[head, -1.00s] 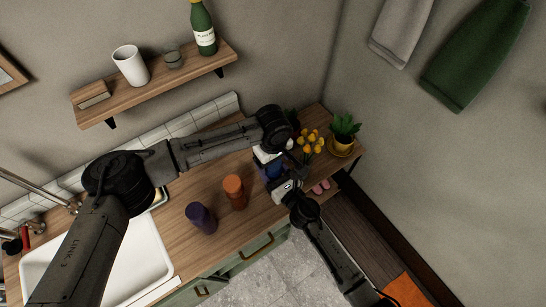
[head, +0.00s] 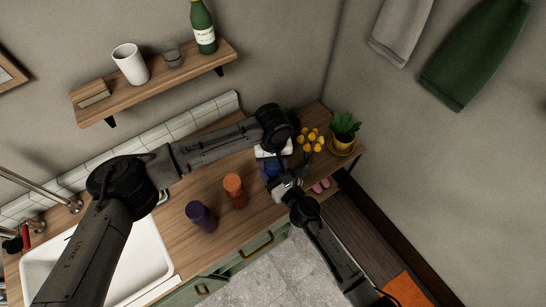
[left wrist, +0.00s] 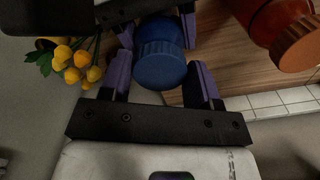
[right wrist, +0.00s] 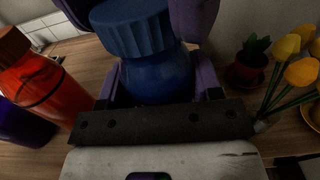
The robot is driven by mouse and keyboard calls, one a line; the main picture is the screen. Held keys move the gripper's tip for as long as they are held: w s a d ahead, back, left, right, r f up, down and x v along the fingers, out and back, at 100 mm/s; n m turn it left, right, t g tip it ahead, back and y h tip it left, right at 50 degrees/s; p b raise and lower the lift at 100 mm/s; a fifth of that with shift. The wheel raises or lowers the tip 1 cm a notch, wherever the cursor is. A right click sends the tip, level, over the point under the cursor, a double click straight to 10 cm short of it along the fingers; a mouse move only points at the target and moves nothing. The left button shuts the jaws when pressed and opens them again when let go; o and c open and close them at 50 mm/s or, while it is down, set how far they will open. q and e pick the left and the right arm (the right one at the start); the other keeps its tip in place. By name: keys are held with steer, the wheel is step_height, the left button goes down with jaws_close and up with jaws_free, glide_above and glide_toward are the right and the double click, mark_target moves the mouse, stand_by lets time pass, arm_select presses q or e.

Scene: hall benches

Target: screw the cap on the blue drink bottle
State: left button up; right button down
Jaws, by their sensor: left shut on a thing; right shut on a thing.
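The blue drink bottle (right wrist: 155,80) stands upright in the right wrist view, with the ribbed blue cap (right wrist: 133,30) sitting on its top. How tightly the cap is seated I cannot tell. My right gripper (right wrist: 160,88) is shut on the bottle's body, one purple pad on each side. My left gripper (left wrist: 163,72) is shut on the cap (left wrist: 160,65) from above, its purple pads on either side. In the head view, my left gripper (head: 272,163) and right gripper (head: 281,183) meet at the bottle and hide most of it.
An orange bottle (head: 234,190) and a purple bottle (head: 201,216) stand left of the grippers on the wooden counter (head: 180,227). Yellow flowers (head: 311,140) and a potted plant (head: 344,129) stand close on the right. The sink (head: 130,262) is at the left.

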arm_select(q)
steer(key=m, duration=0.7)
steer(key=shift+m, duration=0.4)
steer(key=m, duration=0.7)
steer(key=shift+m, duration=0.3)
steer(key=m, duration=1.3)
steer(key=shift+m, duration=0.3)
steer(key=o, duration=1.1)
